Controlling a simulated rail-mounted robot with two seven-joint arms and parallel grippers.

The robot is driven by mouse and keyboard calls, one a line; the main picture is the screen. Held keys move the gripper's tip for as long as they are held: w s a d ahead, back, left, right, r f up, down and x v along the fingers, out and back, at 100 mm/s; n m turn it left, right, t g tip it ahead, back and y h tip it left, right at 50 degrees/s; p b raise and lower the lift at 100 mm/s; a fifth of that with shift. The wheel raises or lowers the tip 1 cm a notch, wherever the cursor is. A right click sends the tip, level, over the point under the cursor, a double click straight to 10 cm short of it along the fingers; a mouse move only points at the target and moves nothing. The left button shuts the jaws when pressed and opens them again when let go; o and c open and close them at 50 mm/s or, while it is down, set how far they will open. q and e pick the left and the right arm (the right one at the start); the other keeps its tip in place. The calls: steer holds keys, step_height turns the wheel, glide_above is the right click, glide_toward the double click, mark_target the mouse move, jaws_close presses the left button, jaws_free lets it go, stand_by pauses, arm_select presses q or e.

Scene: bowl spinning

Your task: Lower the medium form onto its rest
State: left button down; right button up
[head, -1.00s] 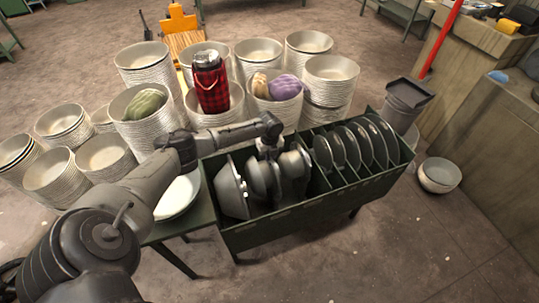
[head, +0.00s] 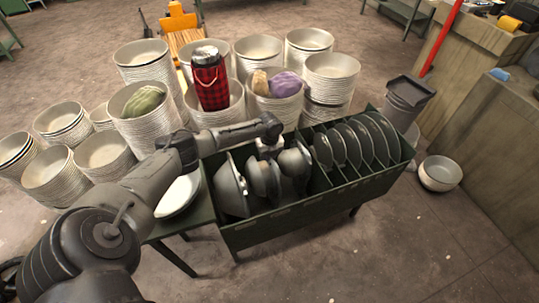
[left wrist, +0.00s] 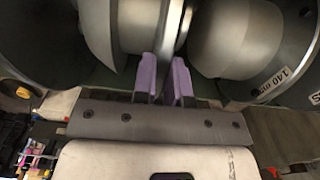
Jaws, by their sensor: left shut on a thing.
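The medium form (head: 261,180), a grey metal dome on a flange, stands on its side in the left part of the dark green rack (head: 300,208). It is between a larger form (head: 230,190) and a smaller one (head: 297,165). My left gripper (head: 268,150) reaches over the rack from behind. In the left wrist view its lilac fingertips (left wrist: 168,82) are shut on a thin part of the medium form (left wrist: 140,28). The form's lower edge and its rest are hidden inside the rack, so I cannot tell whether they touch. My right gripper is not in view.
Neighbouring forms stand close on both sides, one labelled 140 mm (left wrist: 225,40). Several dark discs (head: 368,140) fill the rack's right slots. Stacked bowls (head: 150,115) crowd behind. A white plate (head: 178,195) lies left of the rack. The floor in front is clear.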

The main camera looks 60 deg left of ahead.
arm_select(q)
steer(key=shift+r, duration=0.1)
steer(key=c, duration=1.2)
jaws_free()
steer(key=shift+a, duration=0.1)
steer(key=shift+o, duration=0.5)
step_height(320, 180, up, 14)
steer(key=p, duration=0.2)
